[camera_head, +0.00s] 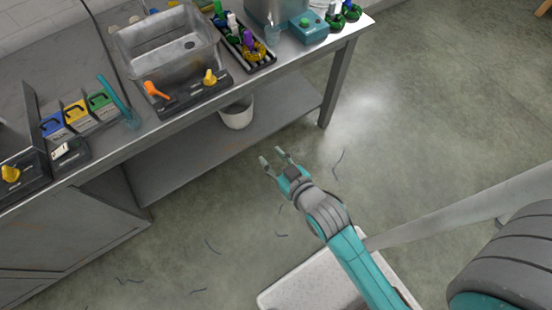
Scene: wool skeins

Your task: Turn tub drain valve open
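A grey metal tub (168,45) with a dark drain hole in its floor stands on the bench. A dark panel (184,96) runs along the tub's front side. It carries an orange lever handle (156,91) at its left and a yellow knob (210,77) at its right. I cannot tell which of these is the drain valve, and the labels are too small to read. My gripper (271,156) is open and empty. It is in front of the bench, below and right of the panel in the picture, apart from both controls.
Blue, yellow and green boxes (76,112) and a teal stick (118,101) are on the bench left of the panel. Another yellow knob (11,173) is at the far left. A rack of bottles (245,46) stands right of the tub. A white bucket (237,113) sits on the lower shelf.

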